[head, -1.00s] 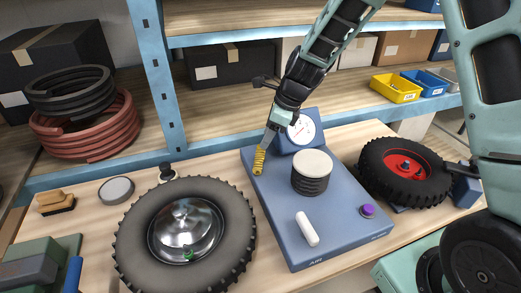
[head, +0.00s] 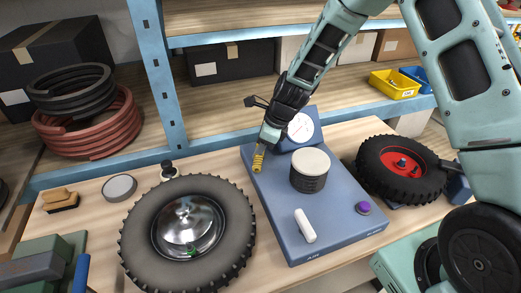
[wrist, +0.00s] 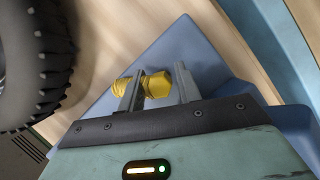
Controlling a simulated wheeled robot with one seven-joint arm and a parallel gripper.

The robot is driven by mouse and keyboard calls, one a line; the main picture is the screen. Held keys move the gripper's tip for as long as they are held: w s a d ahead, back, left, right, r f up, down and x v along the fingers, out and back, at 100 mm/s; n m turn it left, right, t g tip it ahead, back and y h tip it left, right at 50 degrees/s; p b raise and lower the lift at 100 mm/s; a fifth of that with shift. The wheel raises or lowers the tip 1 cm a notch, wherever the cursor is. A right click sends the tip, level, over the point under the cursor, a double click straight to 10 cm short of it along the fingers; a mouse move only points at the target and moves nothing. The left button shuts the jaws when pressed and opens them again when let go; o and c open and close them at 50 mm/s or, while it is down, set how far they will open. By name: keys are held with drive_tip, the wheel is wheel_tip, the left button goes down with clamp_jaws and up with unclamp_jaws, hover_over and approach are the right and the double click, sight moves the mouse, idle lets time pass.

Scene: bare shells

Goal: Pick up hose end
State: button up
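The yellow ribbed hose end (head: 258,162) is at the left back part of the blue air unit (head: 335,215). My gripper (head: 264,148) is right at it, pointing down from above. In the wrist view the hose end (wrist: 145,85) lies crosswise at my gripper (wrist: 158,88). It shows partly between the two fingers and partly beyond the left finger, which covers some of it. The fingers stand apart, with the right finger close beside the hose end's right tip. No clear grip on it shows.
A white-topped dark cylinder (head: 309,170) and a gauge (head: 300,128) stand close to the right of my gripper. A large tyre (head: 140,238) with a metal bowl lies to the left. A red-hubbed wheel (head: 402,168) is at right. A blue shelf post (head: 160,80) rises behind.

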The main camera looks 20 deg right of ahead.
clamp_jaws()
wheel_tip(320, 180, up, 10)
drive_tip(key=shift+r+b, duration=0.1)
drive_tip(key=shift+b, duration=0.9)
